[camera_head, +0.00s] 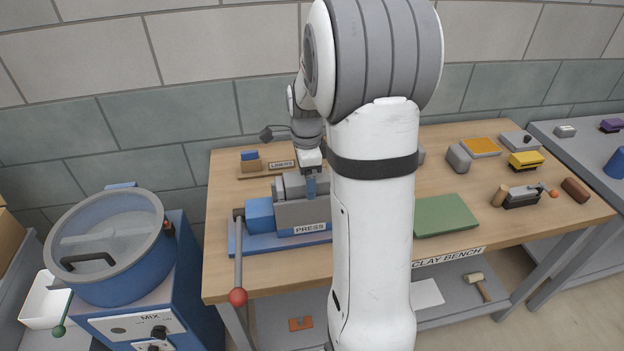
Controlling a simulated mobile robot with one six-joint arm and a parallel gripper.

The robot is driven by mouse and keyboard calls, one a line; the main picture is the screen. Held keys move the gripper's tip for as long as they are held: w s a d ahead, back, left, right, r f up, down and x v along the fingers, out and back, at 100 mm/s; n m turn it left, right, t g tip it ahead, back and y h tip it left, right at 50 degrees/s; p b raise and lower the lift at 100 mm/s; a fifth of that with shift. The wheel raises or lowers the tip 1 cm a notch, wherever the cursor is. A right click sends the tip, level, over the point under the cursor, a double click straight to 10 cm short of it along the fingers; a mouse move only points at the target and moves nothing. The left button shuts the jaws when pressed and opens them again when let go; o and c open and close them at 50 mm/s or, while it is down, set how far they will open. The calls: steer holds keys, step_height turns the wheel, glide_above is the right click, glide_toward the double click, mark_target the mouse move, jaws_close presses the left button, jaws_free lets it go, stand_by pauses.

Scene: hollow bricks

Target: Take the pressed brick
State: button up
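The press (300,213) is a grey and blue machine on a blue base, labelled "PRESS", on the wooden clay bench. Its lever has a red knob (237,296) and hangs down in front of the bench edge. No pressed brick can be made out; the inside of the press is hidden. My arm covers the right side of the press.
A blue mixer (115,250) with a glass lid stands left of the bench. A "LINERS" holder (262,172) sits behind the press. A green mat (444,216) lies bare to the right. Several tools and blocks, including a yellow one (525,160), stand further right.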

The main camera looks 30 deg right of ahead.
steer(key=shift+f, duration=0.5)
steer(key=c, duration=1.4)
